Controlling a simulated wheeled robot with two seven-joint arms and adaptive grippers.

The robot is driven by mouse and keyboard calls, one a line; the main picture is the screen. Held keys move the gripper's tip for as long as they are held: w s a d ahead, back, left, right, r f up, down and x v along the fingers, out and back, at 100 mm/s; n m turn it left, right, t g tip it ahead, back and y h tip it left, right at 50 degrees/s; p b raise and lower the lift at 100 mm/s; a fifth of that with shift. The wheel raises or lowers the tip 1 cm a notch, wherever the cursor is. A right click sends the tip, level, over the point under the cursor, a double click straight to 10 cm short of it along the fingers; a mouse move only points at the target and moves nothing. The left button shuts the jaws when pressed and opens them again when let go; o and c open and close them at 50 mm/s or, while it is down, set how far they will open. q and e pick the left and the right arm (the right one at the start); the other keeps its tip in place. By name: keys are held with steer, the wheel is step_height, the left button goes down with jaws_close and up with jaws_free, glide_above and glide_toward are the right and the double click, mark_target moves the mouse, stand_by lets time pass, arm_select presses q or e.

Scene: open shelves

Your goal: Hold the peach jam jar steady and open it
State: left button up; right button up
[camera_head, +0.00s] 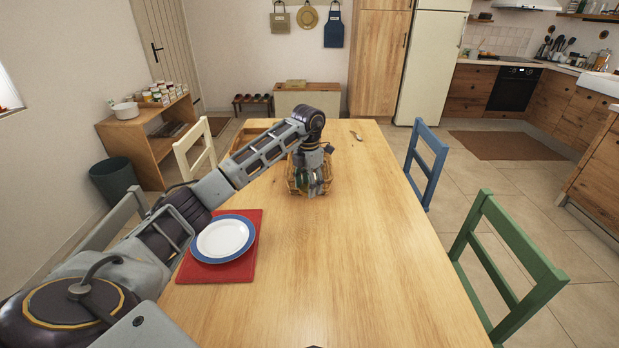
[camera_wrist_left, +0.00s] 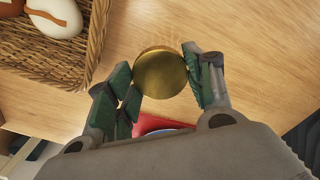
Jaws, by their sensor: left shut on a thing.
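A round gold lid (camera_wrist_left: 161,74), seen from above, shows between my left fingers in the left wrist view. The jar body under it is hidden, and no label shows, so I cannot confirm that it is the peach jam. My left gripper (camera_wrist_left: 165,82) is shut on the jar, with green-padded fingers on both sides of the lid. In the head view my left gripper (camera_head: 314,184) points down at the table's middle, and the jar cannot be made out there. My right gripper is not in view.
A wicker basket (camera_wrist_left: 91,52) with eggs stands close to the jar. A white plate with a blue rim (camera_head: 223,238) lies on a red placemat (camera_head: 213,273) at the left table edge. Blue (camera_head: 430,160) and green (camera_head: 500,265) chairs stand right.

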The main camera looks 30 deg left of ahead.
arm_select(q)
steer(key=shift+r, duration=0.1)
stand_by(0.3)
step_height(320, 180, down, 6)
steer(key=shift+r+b, duration=0.2)
steer(key=shift+b, duration=0.15)
steer(key=shift+f, duration=0.3)
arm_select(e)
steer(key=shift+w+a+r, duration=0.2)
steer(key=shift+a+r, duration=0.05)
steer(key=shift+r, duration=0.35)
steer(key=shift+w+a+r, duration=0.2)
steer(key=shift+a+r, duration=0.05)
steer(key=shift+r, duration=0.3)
arm_select(q)
steer(key=shift+f, duration=0.1)
